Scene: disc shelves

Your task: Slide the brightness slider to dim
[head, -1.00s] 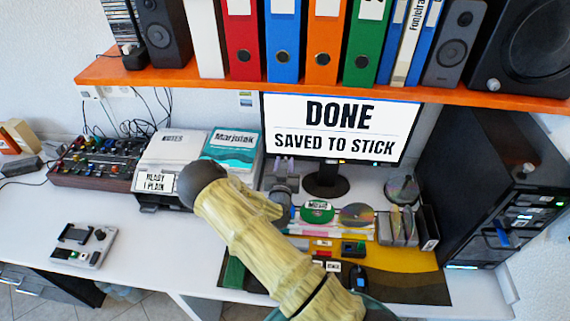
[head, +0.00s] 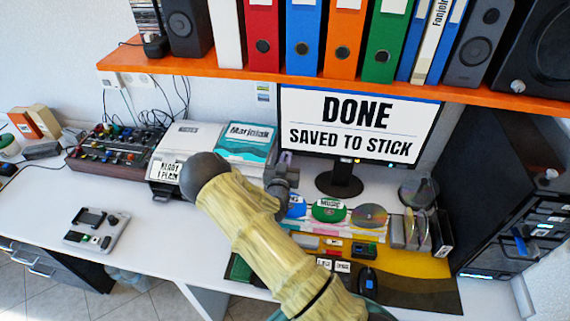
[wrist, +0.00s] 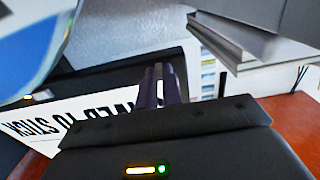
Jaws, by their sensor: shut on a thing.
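I cannot pick out the brightness slider for sure. A grey control panel (head: 97,231) with black parts and small buttons lies on the left of the desk. A mixer (head: 115,147) with many small coloured knobs stands behind it. My gripper (head: 285,158) is in front of the monitor (head: 359,122), well to the right of both. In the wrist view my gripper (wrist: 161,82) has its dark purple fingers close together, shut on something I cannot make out. The monitor also shows in the wrist view (wrist: 95,115), its text upside down.
A printer (head: 188,140) and a teal box (head: 246,145) stand left of my gripper. Discs (head: 330,209) and a disc rack (head: 412,230) stand to its right. An orange shelf (head: 215,67) with binders hangs above.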

